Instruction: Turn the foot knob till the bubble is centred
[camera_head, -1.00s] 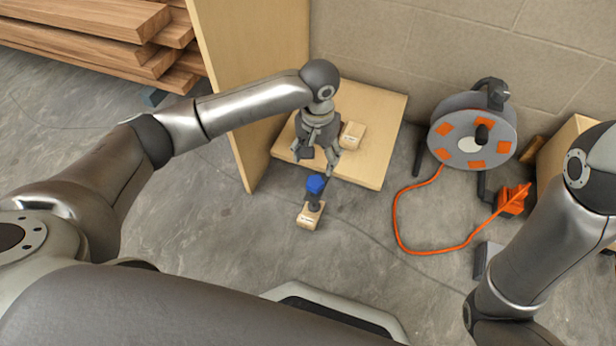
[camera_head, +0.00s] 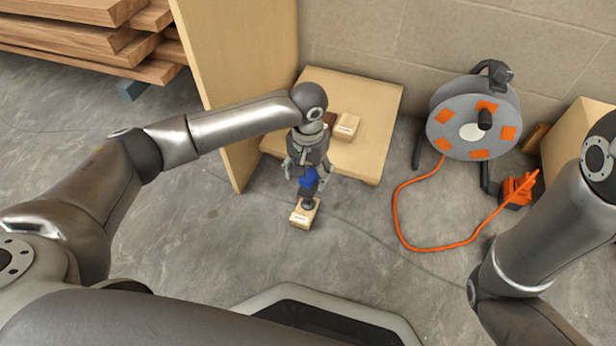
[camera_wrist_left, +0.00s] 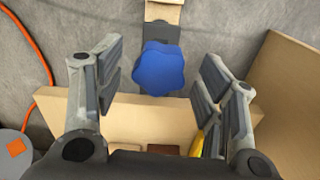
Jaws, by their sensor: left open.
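The blue lobed foot knob (camera_head: 309,178) sits on a dark foot at the front edge of the wooden platform (camera_head: 375,110). A labelled wooden block (camera_head: 303,215) lies under that foot on the floor. My left gripper (camera_head: 306,170) is open above the knob, its fingers to either side. In the left wrist view the knob (camera_wrist_left: 160,68) shows between the open fingers, with gaps on both sides and no contact visible. A yellow piece (camera_wrist_left: 197,145) is partly hidden behind a finger there. I cannot make out a bubble. My right gripper is out of view.
A tall wooden panel (camera_head: 235,60) stands left of the platform, close to my left arm. Another small block (camera_head: 346,125) lies on the platform. A cable reel (camera_head: 472,118) with orange cable (camera_head: 398,220) stands to the right. Boards (camera_head: 80,45) are stacked at back left.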

